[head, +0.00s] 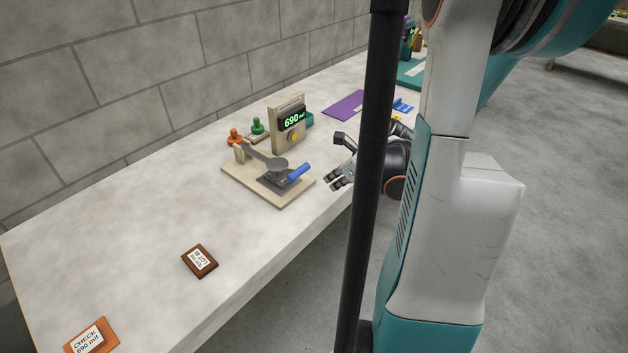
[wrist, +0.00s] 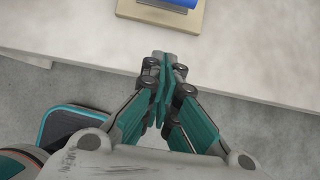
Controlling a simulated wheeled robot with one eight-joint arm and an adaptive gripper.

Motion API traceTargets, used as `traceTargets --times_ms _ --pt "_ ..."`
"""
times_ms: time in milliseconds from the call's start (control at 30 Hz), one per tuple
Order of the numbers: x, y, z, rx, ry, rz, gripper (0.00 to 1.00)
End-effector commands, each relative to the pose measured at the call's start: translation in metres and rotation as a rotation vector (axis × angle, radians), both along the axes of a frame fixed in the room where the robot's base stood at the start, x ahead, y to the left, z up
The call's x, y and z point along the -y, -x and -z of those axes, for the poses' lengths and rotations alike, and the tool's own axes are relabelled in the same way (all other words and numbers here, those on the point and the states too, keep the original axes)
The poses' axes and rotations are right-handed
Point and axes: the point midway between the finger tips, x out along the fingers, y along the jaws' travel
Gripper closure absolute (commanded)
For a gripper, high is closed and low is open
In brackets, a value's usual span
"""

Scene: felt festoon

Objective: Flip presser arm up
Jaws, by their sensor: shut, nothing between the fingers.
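The presser stands on a beige board (head: 240,178) on the table in the head view. Its grey presser arm (head: 262,156) runs from a post at the left and lies low over the dark grey block in the middle of the board. A blue handle (head: 299,173) sticks out toward the right. My gripper (head: 338,162) is to the right of the board, apart from it, partly hidden by a dark pole. In the wrist view my gripper (wrist: 165,62) is shut and empty, with its tips near the table edge. The board's edge (wrist: 160,14) and the blue handle (wrist: 183,3) show at the top.
A display reading 690 (head: 290,122) stands behind the board, with orange (head: 235,137) and green (head: 258,127) knobbed pieces beside it. A brown tag (head: 200,261) and an orange CHECK card (head: 91,338) lie nearer. A purple sheet (head: 343,106) lies farther back.

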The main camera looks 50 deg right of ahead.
Motion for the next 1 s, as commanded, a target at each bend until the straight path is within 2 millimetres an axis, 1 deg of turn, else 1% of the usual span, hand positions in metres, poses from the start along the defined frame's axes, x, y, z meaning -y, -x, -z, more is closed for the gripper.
traceTargets --times_ms 167,400,667,700,800,1000 --pt "-0.001 -0.010 0.015 0.000 0.000 -0.004 1.00" --pt "-0.003 -0.037 0.051 0.001 0.000 -0.003 1.00" --pt "-0.005 -0.062 0.084 0.000 0.000 -0.004 1.00" --pt "-0.005 -0.065 0.075 0.001 0.000 -0.002 1.00" --pt "-0.006 -0.070 0.064 0.000 0.000 -0.001 1.00" --pt "-0.007 -0.079 0.050 0.000 0.000 -0.003 1.00"
